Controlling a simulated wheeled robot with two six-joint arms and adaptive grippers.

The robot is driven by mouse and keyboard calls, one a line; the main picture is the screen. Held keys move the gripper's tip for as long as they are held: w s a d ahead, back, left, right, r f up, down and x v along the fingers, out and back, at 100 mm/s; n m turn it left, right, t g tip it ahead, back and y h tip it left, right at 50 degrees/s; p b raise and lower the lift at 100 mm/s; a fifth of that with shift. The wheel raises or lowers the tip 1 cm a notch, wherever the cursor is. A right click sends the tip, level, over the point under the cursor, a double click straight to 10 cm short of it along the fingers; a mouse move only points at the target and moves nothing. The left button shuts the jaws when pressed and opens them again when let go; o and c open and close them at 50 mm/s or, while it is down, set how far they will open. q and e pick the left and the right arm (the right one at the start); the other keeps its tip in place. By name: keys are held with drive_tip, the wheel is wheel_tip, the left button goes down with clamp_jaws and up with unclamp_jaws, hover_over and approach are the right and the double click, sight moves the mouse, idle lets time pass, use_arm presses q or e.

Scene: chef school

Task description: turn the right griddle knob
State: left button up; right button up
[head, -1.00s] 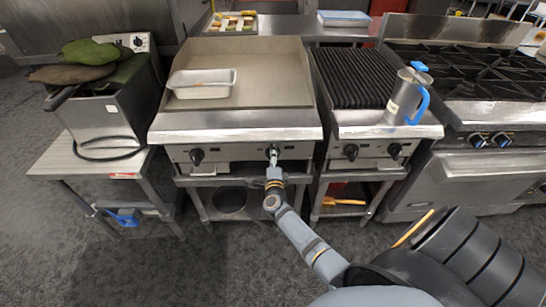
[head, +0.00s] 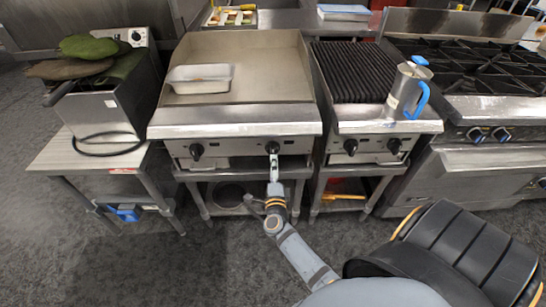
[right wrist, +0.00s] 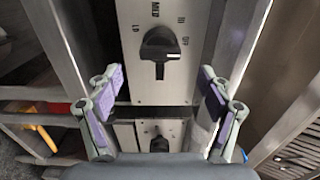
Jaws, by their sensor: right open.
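The right griddle knob (head: 272,147) is a black knob on the steel front panel, right of the left griddle knob (head: 197,151). In the right wrist view the black knob (right wrist: 160,46) sits on a panel marked LO, MED, HI and OFF; its grip points down the picture. My right gripper (head: 273,160) is just in front of and below the right griddle knob. In the right wrist view its two fingers (right wrist: 160,92) are spread apart with nothing between them, apart from the knob. My left gripper is not in view.
A pale pan (head: 199,79) stands on the griddle top (head: 262,80). To the right is a ribbed grill (head: 350,75) with its own two knobs and a blue-handled jug (head: 403,92). A side table (head: 75,158) bears a fryer. The floor in front is clear.

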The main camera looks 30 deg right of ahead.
drive_tip(key=v, duration=0.3)
drive_tip(key=shift+s+a, duration=0.15)
drive_tip(key=shift+s, duration=0.05)
drive_tip(key=s+a+f+n+g+y+p, duration=0.2)
drive_tip(key=s+f+n+y, duration=0.1)
drive_tip(key=s+f+n, duration=0.4)
drive_tip(key=s+a+f+n+g+y+p, duration=0.2)
drive_tip(key=s+a+f+n+y, duration=0.15)
drive_tip(key=f, duration=0.65)
drive_tip(key=s+a+f+n+g+y+p, duration=0.1)
drive_tip(key=s+f+n+g+y+p, duration=0.1)
drive_tip(key=s+f+n, duration=0.4)
drive_tip(key=s+d+f+n+g+p, duration=0.1)
drive_tip(key=s+f+n+g, duration=0.3)
drive_tip(key=s, duration=0.7)
drive_tip(key=s+d+f+n+g+p, duration=0.1)
drive_tip(key=s+d+f+n+g, duration=0.1)
drive_tip(key=s+f+n+g, duration=0.2)
drive_tip(key=s+f, duration=0.3)
drive_tip(key=s, duration=0.5)
drive_tip(key=shift+d+f, duration=0.2)
drive_tip(key=shift+d, duration=0.15)
